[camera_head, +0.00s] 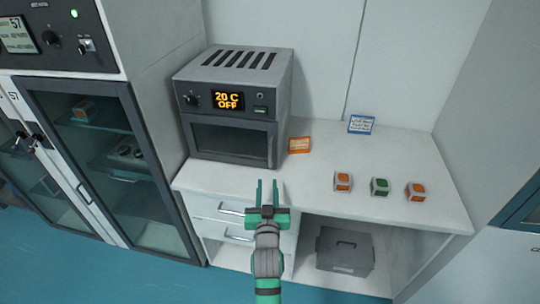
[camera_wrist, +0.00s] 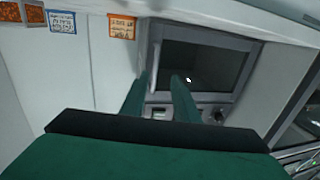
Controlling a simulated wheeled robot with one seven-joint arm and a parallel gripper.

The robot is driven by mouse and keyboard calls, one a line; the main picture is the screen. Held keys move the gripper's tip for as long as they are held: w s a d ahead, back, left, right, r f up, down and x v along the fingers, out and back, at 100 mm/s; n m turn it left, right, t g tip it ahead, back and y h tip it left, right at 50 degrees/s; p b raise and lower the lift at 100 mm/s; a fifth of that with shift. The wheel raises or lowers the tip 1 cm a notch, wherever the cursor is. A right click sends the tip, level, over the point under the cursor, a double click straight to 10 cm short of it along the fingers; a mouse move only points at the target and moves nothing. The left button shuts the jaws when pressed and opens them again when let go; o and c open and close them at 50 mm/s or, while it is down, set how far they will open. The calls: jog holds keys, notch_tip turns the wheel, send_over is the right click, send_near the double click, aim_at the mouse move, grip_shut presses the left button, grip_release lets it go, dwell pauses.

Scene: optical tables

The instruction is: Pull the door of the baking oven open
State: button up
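The baking oven (camera_head: 241,73) is a grey box on the white counter, with a display reading "20 C OFF". Its dark-windowed door (camera_head: 230,141) looks closed. In the wrist view the oven appears upside down, with its door window (camera_wrist: 205,68) and an upright light bar handle (camera_wrist: 155,66) at the door's left edge. My gripper (camera_head: 267,182) is open and empty, in front of the oven's lower right side. In the wrist view the handle lies between the green fingertips (camera_wrist: 160,78) in the picture; contact cannot be told.
An orange card (camera_head: 299,145) and a blue-edged card (camera_head: 361,124) are right of the oven. Three small cubes stand on the counter (camera_head: 330,215), one being green-marked (camera_head: 380,187). Drawers (camera_head: 237,208) are below, and a grey case (camera_head: 344,251) sits in the open shelf. A glass-door cabinet (camera_head: 115,165) stands left.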

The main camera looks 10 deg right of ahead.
aim_at(270, 155)
jog(key=w+d+r, duration=0.1)
jog(key=w, duration=0.3)
jog(key=w+d, duration=0.1)
jog(key=w, duration=0.3)
jog(key=w+d+r, duration=0.1)
jog(key=w, duration=0.4)
jog(key=shift+d+r, duration=0.25)
jog(key=shift+r, duration=0.05)
jog(key=shift+c, duration=0.3)
grip_shut()
